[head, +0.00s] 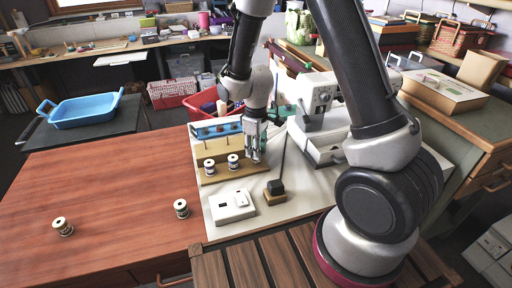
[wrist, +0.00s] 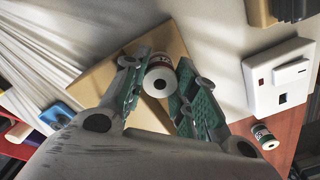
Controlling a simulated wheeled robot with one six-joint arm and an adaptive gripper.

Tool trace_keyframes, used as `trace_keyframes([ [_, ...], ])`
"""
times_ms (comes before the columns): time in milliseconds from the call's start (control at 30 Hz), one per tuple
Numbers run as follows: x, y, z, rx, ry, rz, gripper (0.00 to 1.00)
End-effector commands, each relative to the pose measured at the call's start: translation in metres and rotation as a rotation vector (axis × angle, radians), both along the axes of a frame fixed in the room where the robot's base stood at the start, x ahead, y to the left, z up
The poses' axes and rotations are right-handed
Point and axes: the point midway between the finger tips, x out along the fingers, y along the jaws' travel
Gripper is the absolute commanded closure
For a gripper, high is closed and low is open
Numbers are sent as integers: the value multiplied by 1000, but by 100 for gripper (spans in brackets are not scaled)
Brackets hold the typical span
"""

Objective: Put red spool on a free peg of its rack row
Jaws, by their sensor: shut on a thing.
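My gripper (head: 254,150) is above the right end of the wooden rack (head: 218,175). In the wrist view, my gripper (wrist: 162,88) is shut on a white-ended spool (wrist: 160,75) with a red-marked label, between its green pads. In the head view the fingers hide this spool. The rack's front row carries two white spools, one at left (head: 209,167) and one nearer the gripper (head: 233,162). I cannot tell whether the held spool touches the rack.
A white box (head: 232,206) and a dark block on a wooden base (head: 276,188) are in front of the rack. A sewing machine (head: 318,95) stands at right.

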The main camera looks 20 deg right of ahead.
Motion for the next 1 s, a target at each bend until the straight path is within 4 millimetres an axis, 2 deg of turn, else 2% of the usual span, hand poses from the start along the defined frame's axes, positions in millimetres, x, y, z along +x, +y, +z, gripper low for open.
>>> trace_keyframes([
  [733, 0, 0, -17, -1, 1, 0, 100],
  [767, 0, 0, -17, -1, 1, 0, 66],
  [800, 0, 0, -17, -1, 1, 0, 59],
  [867, 0, 0, -17, 0, 0, 0, 48],
  [1000, 1, 0, -17, 0, -1, 0, 47],
])
